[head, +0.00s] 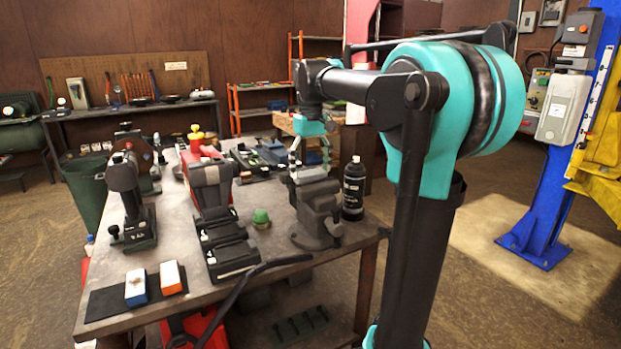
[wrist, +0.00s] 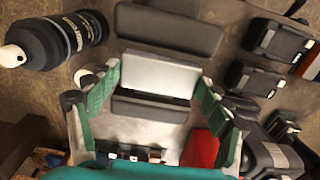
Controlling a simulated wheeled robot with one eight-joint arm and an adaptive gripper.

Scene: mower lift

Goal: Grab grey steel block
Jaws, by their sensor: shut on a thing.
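The grey steel block (head: 308,174) is at the top of the dark bench vise (head: 318,208) on the workbench. In the wrist view the block (wrist: 160,73) shows its pale face between the vise's dark jaws (wrist: 168,28). My gripper (head: 310,160) comes down on it from above. In the wrist view the green-padded fingers of my gripper (wrist: 157,90) are closed on the block's left and right ends. I cannot tell whether the block still touches the jaws.
A black bottle (head: 353,188) with a pale cap stands close right of the vise; it also shows in the wrist view (wrist: 62,38). A green-capped item (head: 261,218) stands left of the vise. Several tools crowd the workbench (head: 200,290). A blue lift post (head: 560,180) stands at right.

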